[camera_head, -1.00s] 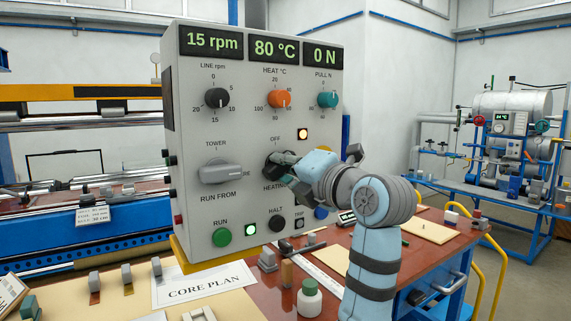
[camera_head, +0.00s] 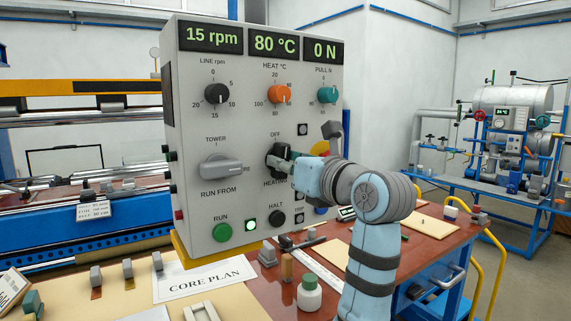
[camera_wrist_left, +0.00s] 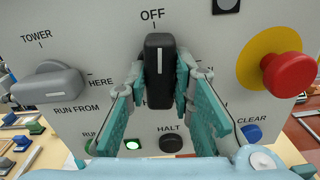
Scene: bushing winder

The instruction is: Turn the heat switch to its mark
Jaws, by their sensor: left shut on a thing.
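The heat switch is a black bar knob (camera_head: 276,160) on the grey control panel, between the OFF and HEATING labels. In the left wrist view the knob (camera_wrist_left: 158,75) stands upright, its white line up towards OFF. My left gripper (camera_head: 287,166) reaches it from the right. Its teal fingers (camera_wrist_left: 160,88) are shut on the knob, one on each side. The knob's lower part and some of the lettering around it are hidden by the fingers. The small lamp (camera_head: 302,129) to the upper right is dark. My right gripper is not in view.
A red button (camera_wrist_left: 288,74) on a yellow disc sits right of the knob. The grey RUN FROM selector (camera_head: 222,168) is to the left. RUN (camera_head: 222,232) and HALT (camera_head: 276,218) buttons lie below.

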